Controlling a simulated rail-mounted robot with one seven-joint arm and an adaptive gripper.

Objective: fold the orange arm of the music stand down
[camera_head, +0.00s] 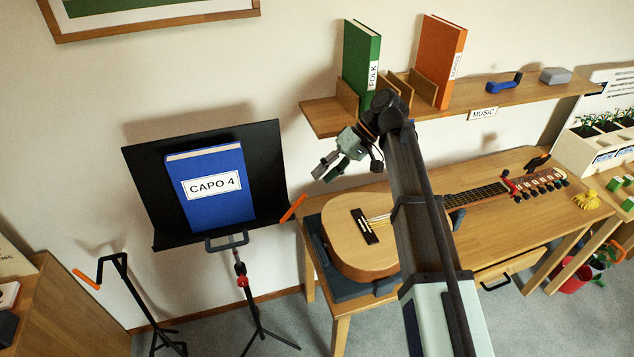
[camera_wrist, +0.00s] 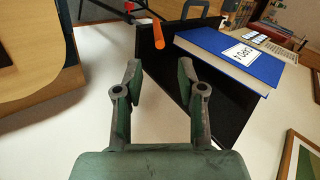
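The music stand (camera_head: 268,150) has a tilted black desk, with a blue book marked CAPO 4 (camera_head: 218,205) leaning on it. Its orange arm (camera_head: 293,208) sticks out slanting upward at the desk's right edge. In the wrist view the orange arm (camera_wrist: 158,32) lies ahead, beyond the fingertips and roughly between them. My gripper (camera_head: 325,170) is up and to the right of the arm, apart from it. In the wrist view my gripper (camera_wrist: 160,75) has its fingers apart with nothing between them.
A guitar (camera_head: 360,235) lies on the wooden table (camera_head: 490,170) to the right. A shelf (camera_head: 325,117) with a green book (camera_head: 360,60) and an orange book (camera_head: 440,60) is above. Another black stand with an orange tip (camera_head: 87,279) is at left.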

